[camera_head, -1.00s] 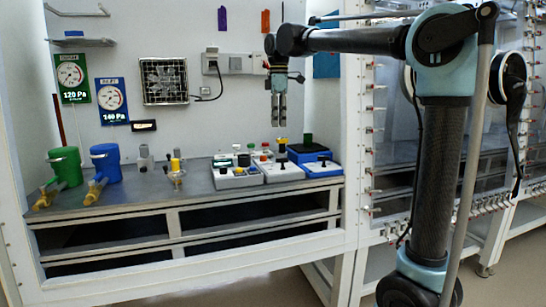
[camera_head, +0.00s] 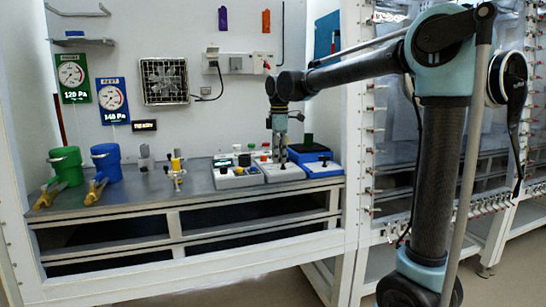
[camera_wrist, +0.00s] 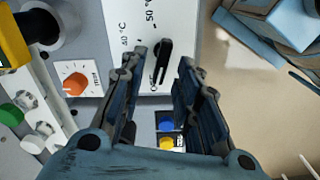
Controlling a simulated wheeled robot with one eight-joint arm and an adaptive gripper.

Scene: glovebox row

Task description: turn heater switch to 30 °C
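The heater panel (camera_wrist: 195,35) is white, with 40 °C and 50 °C marks in the wrist view. Its black lever-shaped switch (camera_wrist: 164,48) lies between my fingers in that picture, its lower end near a small label that seems to read OFF. The 30 °C mark is not readable. My gripper (camera_wrist: 160,75) is open, one finger on each side of the switch; I cannot tell whether either touches it. In the head view my gripper (camera_head: 279,152) points down just above the white box (camera_head: 285,175), and the switch there is too small to read.
An orange dial (camera_wrist: 75,84) and blue and yellow buttons (camera_wrist: 166,141) are close by in the wrist view. A blue device (camera_head: 322,169) stands to the right. Green (camera_head: 66,165) and blue (camera_head: 106,162) containers stand at the left. The bench front is clear.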

